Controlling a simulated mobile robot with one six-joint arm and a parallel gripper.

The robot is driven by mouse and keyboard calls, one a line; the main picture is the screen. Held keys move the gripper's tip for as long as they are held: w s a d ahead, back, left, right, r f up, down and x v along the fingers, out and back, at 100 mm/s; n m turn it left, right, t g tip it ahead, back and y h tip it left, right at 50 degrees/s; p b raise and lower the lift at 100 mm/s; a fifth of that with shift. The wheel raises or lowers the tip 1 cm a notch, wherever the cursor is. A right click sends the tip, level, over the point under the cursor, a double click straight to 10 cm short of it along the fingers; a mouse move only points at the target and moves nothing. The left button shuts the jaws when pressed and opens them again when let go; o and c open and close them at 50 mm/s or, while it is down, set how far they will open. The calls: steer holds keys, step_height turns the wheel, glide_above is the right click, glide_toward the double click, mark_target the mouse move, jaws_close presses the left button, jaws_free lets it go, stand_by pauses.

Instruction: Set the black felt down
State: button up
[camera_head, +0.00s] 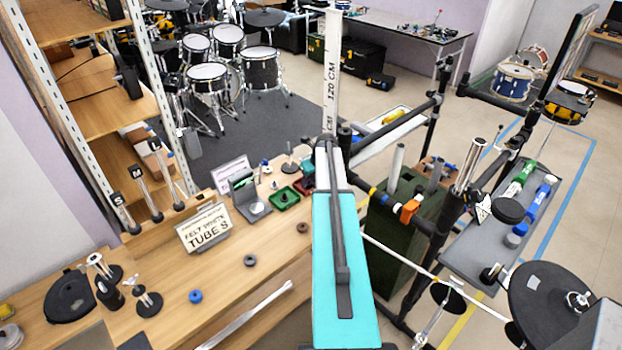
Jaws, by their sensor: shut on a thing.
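My gripper does not show clearly in the head view, so neither its jaws nor anything in them can be made out. A small dark ring (250,260), which looks like a felt washer, lies flat on the wooden bench (225,275). A brownish ring (302,228) lies farther back near the bench's right side. A blue ring (195,296) lies nearer the front. I cannot tell whether any of these is the black felt. A sign about felts and tubes (205,228) stands behind them.
Upright posts marked S and M (137,172) stand at the back left. Drum-pad hardware (560,305) crowds the right. Bare wood surrounds the rings.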

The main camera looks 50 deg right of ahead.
steer(key=shift+f, duration=0.2)
steer(key=o, duration=1.1)
steer(key=shift+r, duration=0.15)
steer(key=b+v, duration=0.3)
steer(key=v, duration=0.9)
steer(key=shift+w+r, duration=0.1)
stand_by(0.3)
